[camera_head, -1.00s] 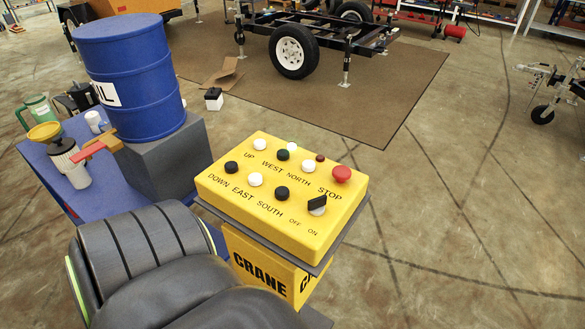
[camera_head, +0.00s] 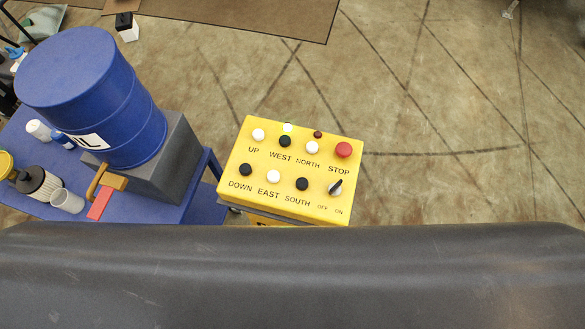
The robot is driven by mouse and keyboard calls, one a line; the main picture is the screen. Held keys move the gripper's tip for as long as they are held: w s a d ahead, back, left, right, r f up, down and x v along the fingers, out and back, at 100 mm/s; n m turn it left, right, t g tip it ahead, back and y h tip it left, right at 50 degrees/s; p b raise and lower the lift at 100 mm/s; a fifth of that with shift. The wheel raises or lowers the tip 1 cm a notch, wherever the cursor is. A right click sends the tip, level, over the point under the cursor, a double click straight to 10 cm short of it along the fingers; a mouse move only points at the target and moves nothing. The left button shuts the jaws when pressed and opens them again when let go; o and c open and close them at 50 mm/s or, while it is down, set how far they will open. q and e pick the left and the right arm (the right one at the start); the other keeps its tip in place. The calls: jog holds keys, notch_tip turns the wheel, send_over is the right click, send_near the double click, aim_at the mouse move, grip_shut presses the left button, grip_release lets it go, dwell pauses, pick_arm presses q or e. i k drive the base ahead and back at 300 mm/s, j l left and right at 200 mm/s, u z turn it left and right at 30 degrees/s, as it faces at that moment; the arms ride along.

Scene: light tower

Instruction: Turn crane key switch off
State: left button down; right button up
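The crane key switch (camera_head: 336,187) is at the panel's lower right corner, a black knob on a light round base, above the OFF and ON labels. Its handle points up and to the right, and I cannot tell for sure which label it is set to. A red stop button (camera_head: 343,150) sits above it, with several black and white push buttons to the left. Neither of my grippers shows in the view.
A blue cart (camera_head: 200,207) on the left carries a blue drum (camera_head: 95,100) on a grey block (camera_head: 175,165), with bottles and cups beside it. A large dark grey surface (camera_head: 300,275) fills the bottom. The floor right of the box is clear.

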aim_at(334, 189)
jog(key=k+l+z, duration=0.2)
jog(key=k, duration=0.35)
jog(key=k+l+z, duration=0.2)
jog(key=k+l, duration=0.3)
